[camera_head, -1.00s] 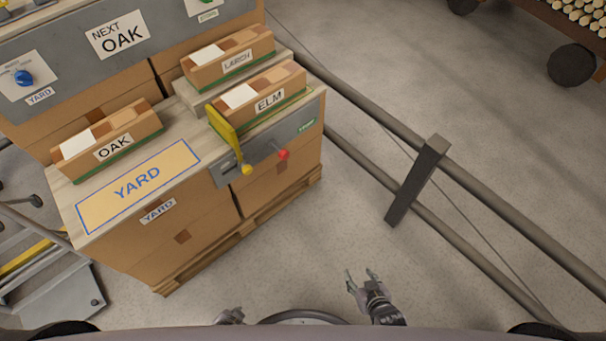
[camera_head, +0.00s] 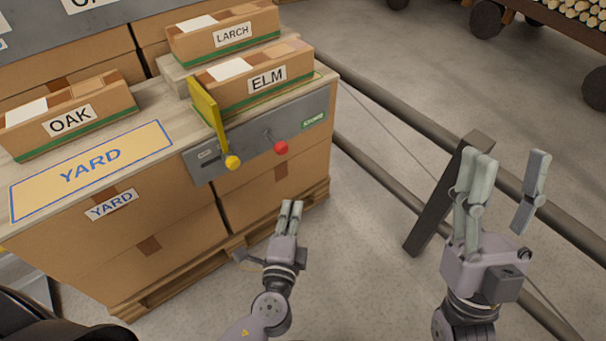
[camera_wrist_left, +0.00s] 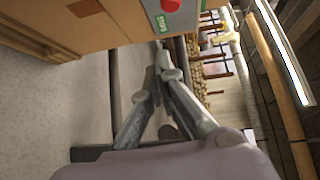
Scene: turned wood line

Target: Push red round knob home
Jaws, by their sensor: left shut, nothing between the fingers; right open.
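The red round knob (camera_head: 281,148) sticks out on a short stem from the grey panel (camera_head: 305,117) on the front of the box stack. It also shows at the top edge of the left wrist view (camera_wrist_left: 170,5), partly cut off. My left gripper (camera_head: 291,208) is shut and empty, below the knob and apart from it, fingers pointing up toward the panel. In the left wrist view its fingertips (camera_wrist_left: 163,62) meet below the knob. My right gripper (camera_head: 508,172) is open and empty, well to the right, over the floor near the rail post.
A yellow knob (camera_head: 232,162) with a yellow upright plate (camera_head: 207,112) sits just left of the red knob. ELM (camera_head: 265,95), LARCH and OAK boxes stand on the top. A dark post (camera_head: 430,215) and rails stand to the right. The floor between is clear.

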